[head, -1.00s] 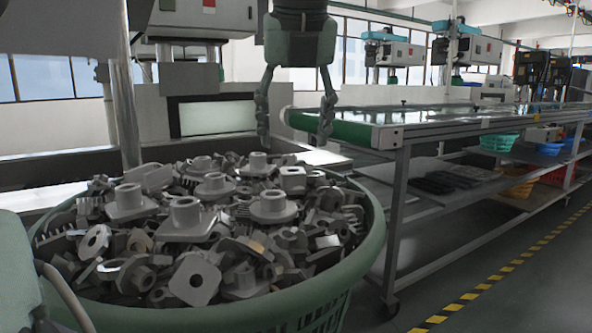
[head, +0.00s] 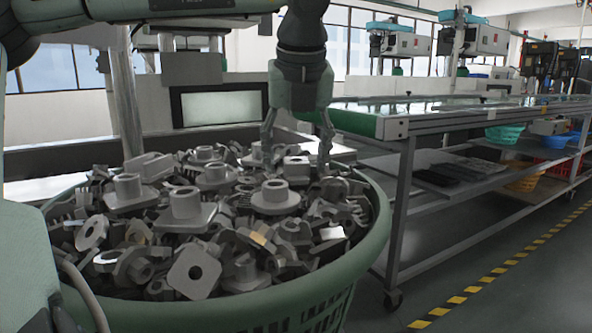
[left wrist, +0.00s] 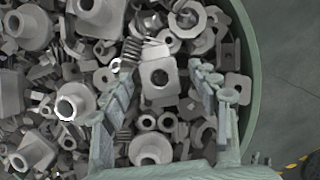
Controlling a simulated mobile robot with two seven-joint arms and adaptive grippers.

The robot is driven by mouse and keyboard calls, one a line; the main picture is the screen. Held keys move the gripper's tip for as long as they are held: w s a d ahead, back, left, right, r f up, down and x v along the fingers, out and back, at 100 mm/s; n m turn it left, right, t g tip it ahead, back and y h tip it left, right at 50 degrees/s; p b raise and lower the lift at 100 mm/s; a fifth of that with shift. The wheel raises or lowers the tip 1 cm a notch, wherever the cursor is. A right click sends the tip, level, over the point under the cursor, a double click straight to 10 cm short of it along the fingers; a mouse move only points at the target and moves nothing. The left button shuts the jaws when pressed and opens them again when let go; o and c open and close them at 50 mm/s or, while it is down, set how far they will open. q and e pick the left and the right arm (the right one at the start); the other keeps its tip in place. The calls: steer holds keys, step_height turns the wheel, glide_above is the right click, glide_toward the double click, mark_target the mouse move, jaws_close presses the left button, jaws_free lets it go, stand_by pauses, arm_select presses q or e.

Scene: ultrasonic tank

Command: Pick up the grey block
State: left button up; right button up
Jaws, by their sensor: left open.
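Many grey metal parts fill a round green basket (head: 376,235). A grey block (head: 297,167) with a square top lies among them near the back right of the pile. In the left wrist view a grey block (left wrist: 160,78) with a round hole lies between the fingers, toward their tips; I take it to be the same one. My left gripper (head: 297,158) points down over it, open, with one finger on each side. It also shows open in the left wrist view (left wrist: 163,65). Whether the fingers touch neighbouring parts cannot be told. My right gripper is not in view.
Flanged round parts (head: 186,208) stand up close around the block. The basket rim runs near the right finger in the left wrist view. A conveyor table (head: 400,126) stands to the right, above shelves with coloured baskets (head: 503,134). The floor at right is clear.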

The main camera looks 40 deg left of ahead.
arm_select(q)
steer(key=shift+c, duration=0.4)
steer(key=c, duration=1.3)
steer(key=shift+o, duration=0.2)
